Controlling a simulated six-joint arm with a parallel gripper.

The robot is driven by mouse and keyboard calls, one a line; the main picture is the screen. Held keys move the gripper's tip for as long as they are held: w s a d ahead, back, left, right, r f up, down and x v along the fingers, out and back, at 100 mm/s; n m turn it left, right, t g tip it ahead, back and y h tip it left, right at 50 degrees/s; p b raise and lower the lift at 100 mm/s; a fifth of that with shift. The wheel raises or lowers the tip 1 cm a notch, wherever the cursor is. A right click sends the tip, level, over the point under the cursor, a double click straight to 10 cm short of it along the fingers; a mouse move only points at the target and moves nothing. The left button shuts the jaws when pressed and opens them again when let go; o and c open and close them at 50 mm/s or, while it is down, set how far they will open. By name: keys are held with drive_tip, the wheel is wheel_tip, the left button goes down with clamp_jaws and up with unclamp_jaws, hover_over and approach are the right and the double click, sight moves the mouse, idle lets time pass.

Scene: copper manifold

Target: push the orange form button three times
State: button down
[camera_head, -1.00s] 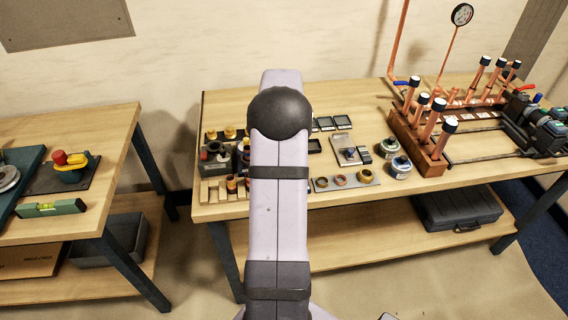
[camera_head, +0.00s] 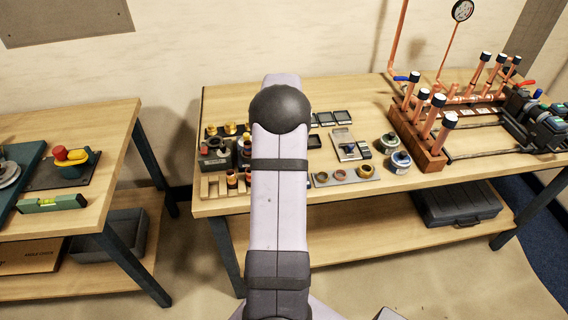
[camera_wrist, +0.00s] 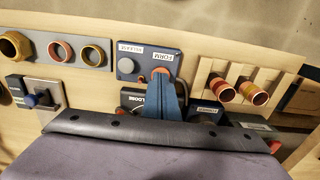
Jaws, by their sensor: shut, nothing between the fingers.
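In the wrist view, a dark blue-grey button box (camera_wrist: 146,56) carries labels reading FORM and, apparently, RELEASE, upside down. The orange form button (camera_wrist: 160,71) shows beside the FORM label, partly covered by my gripper. My gripper (camera_wrist: 163,80) has its blue fingers together and empty, with the tips over or at the orange button. I cannot tell whether they touch or press it. In the head view my own arm hides the gripper and the form button.
Close to the fingers are a wooden rack with copper fittings (camera_wrist: 236,90) and a grey plate with several rings (camera_wrist: 70,50). In the head view, a wooden block with copper pipes (camera_head: 420,145) stands at right. A separate table (camera_head: 95,135) is at left.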

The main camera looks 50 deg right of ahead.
drive_tip(key=shift+s+a+f, duration=0.1)
drive_tip(key=shift+a+f, duration=0.05)
wheel_tip(320, 180, up, 5)
drive_tip(key=p, duration=0.4)
wheel_tip(320, 180, up, 9)
drive_tip(key=b, duration=0.3)
idle(0.7)
